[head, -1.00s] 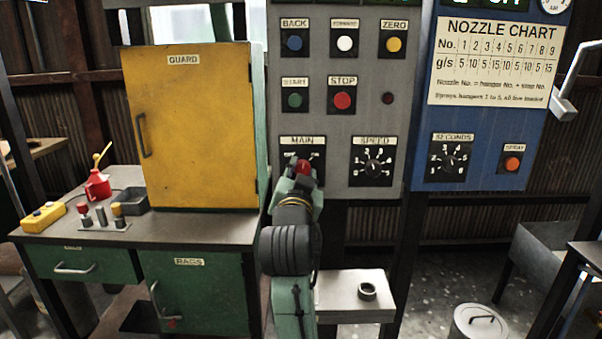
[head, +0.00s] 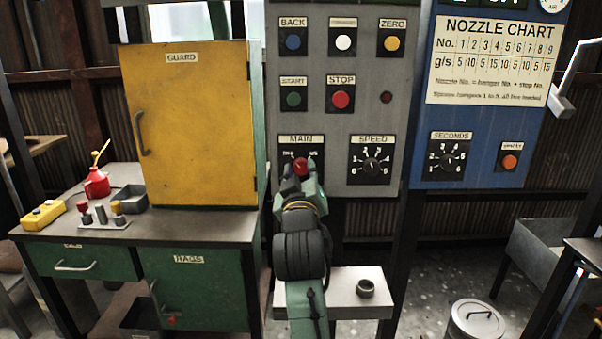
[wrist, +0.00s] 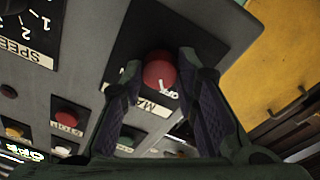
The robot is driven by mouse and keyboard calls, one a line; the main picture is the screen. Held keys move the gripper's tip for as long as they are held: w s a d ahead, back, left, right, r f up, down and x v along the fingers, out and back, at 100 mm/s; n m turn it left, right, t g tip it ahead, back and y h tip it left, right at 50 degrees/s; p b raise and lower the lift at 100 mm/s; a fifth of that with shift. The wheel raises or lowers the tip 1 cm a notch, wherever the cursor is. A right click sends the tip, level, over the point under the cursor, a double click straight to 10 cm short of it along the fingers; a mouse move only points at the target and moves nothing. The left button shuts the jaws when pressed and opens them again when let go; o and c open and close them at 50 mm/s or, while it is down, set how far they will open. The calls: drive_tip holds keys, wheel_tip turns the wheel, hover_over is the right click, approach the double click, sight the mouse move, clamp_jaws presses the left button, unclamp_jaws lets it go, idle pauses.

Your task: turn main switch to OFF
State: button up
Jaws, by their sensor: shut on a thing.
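The main switch is a red knob (head: 301,166) on a black plate under the MAIN label (head: 300,140), low on the grey control panel (head: 357,60). In the wrist view the red knob (wrist: 159,70) sits between the two fingers of my gripper (wrist: 158,82), which are shut on it. The OFF marking (wrist: 168,92) shows beside the knob there. In the head view my gripper (head: 302,178) reaches up to the knob from below and hides part of its plate. I cannot clearly read where the knob points.
The SPEED dial (head: 372,160) is close to the right of the switch. The STOP button (head: 341,99) and START button (head: 294,99) are above. The yellow guard door (head: 190,125) is to the left. A shelf (head: 340,286) with a small ring (head: 366,288) is below.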

drive_tip(key=shift+n, duration=0.7)
drive_tip(key=o, duration=1.2)
drive_tip(key=shift+c, duration=0.2)
drive_tip(key=s, duration=0.7)
drive_tip(key=shift+s+f, duration=0.25)
drive_tip(key=shift+f, duration=0.1)
